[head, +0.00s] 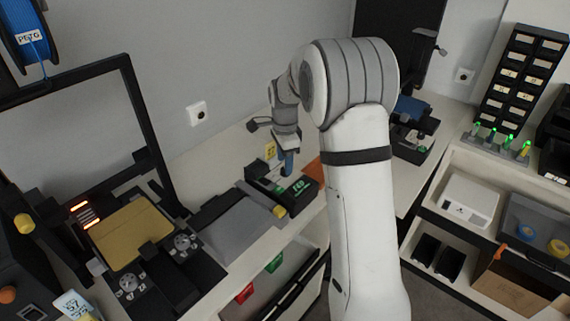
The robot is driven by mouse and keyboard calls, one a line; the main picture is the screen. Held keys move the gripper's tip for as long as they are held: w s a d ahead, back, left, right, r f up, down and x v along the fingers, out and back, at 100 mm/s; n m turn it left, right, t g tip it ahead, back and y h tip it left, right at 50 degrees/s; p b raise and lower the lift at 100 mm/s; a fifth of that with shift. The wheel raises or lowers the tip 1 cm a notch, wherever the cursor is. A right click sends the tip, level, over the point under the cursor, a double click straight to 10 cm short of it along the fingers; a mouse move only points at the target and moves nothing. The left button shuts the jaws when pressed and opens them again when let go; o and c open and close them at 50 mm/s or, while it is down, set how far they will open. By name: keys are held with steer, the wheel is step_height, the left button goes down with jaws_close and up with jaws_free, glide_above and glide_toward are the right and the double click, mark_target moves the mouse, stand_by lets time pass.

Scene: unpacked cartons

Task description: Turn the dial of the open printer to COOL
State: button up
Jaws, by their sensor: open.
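The open-framed printer (130,66) stands at the left with a gold bed plate (130,233). Two grey round dials sit along its front: one dial (129,284) at the front left and another dial (184,243) at the right. Their markings are too small to read, so I cannot tell where either points. My gripper (287,165) is to the right of the printer, pointing down above a black tray (302,198) with green labels. It is open and well apart from both dials. My arm hides part of the counter behind it.
A grey sloped block (232,230) lies between the printer and the black tray. A blue spool (27,38) hangs at the upper left. A card marked 57 (75,304) stands at the front left. A dark drawer rack (520,75) and lit green pegs (492,138) are at the right.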

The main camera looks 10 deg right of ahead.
steer(key=shift+f, duration=1.2)
steer(key=c, duration=1)
